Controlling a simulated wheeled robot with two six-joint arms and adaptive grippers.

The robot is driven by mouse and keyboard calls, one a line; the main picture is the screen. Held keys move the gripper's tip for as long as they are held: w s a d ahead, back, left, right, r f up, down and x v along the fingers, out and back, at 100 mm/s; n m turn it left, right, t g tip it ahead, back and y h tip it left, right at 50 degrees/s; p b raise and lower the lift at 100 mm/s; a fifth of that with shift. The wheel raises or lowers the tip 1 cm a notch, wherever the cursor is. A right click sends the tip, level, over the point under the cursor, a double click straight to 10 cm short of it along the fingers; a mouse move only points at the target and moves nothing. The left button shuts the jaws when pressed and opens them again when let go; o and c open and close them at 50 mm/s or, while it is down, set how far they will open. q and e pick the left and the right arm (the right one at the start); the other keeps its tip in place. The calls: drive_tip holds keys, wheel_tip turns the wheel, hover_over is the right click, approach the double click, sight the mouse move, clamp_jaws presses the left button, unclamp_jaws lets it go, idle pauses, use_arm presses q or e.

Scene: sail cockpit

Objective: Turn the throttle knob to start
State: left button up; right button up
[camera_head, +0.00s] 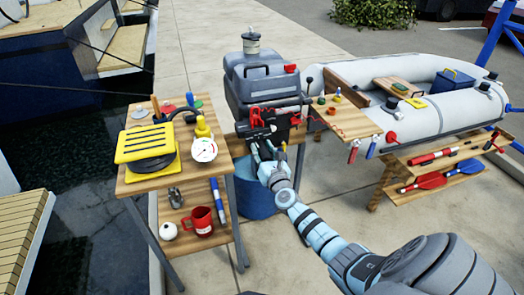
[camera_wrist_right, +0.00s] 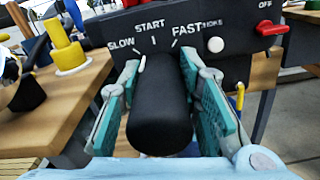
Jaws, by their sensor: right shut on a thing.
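The throttle knob (camera_wrist_right: 158,110) is a black cylinder on the dark front panel (camera_wrist_right: 105,32) of the outboard motor, under the labels SLOW, START and FAST. A white mark (camera_wrist_right: 142,63) shows at the knob's upper left, nearer the SLOW side than the START tick. My right gripper (camera_wrist_right: 163,80) has its teal pads on both sides of the knob, shut on it. In the head view the right gripper (camera_head: 264,152) reaches the front of the grey motor (camera_head: 265,85); the knob is hidden there. My left gripper is not in view.
A red switch (camera_wrist_right: 278,27) by OFF and a white button (camera_wrist_right: 216,44) sit right of the knob. An inflatable boat (camera_head: 425,120) lies right.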

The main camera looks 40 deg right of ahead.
drive_tip(key=m+b, duration=0.1)
drive_tip(key=m, duration=0.2)
drive_tip(key=shift+f, duration=0.15)
drive_tip(key=shift+m+b, duration=0.75)
drive_tip(key=shift+m, duration=1.35)
drive_tip(key=o, duration=1.1)
drive_tip(key=shift+o, duration=0.2)
drive_tip(key=v, duration=1.2)
